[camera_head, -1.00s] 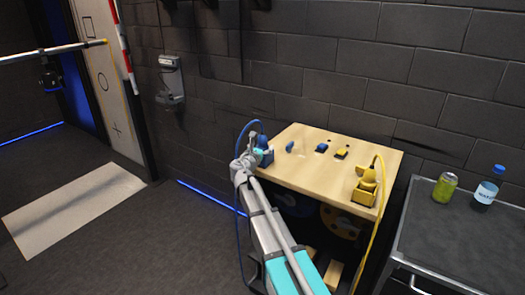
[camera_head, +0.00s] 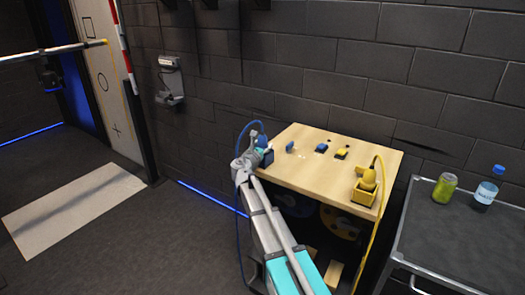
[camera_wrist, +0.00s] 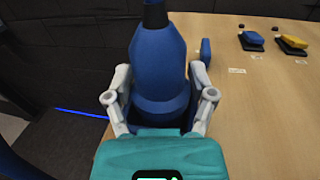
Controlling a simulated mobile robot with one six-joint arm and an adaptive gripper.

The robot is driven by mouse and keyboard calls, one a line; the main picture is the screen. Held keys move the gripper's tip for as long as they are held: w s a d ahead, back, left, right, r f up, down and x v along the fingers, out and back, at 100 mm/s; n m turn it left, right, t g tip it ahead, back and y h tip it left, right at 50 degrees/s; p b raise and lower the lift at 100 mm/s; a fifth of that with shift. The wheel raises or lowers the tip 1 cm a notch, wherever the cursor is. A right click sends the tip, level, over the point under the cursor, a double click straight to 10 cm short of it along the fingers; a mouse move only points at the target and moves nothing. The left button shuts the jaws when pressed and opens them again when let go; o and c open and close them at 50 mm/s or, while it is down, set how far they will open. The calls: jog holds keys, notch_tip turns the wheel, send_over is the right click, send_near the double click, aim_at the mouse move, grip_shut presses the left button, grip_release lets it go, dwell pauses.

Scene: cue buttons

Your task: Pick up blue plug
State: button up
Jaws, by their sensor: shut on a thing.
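The blue plug (camera_wrist: 158,68) fills the middle of the wrist view, upright, with its dark cable end at the top. My gripper (camera_wrist: 160,105) has one finger on each side of the plug and is shut on it. In the head view my gripper (camera_head: 256,150) is at the left edge of the wooden table, and the blue plug (camera_head: 262,141) shows only in part behind it. A blue cable loops up from the plug and hangs down left of the table. The plug's lower end is hidden by my gripper in the wrist view.
The wooden table (camera_head: 310,165) also bears a small blue piece (camera_head: 290,146), a blue button (camera_head: 321,147), a yellow button (camera_head: 341,153) and a yellow plug (camera_head: 368,178) in a yellow holder. A grey cart (camera_head: 440,235) with a can (camera_head: 444,188) and bottle (camera_head: 487,188) stands right.

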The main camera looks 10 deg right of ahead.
jog(key=c, duration=0.3)
jog(key=shift+r, duration=0.15)
notch_tip(320, 180, up, 10)
jog(key=p, duration=1)
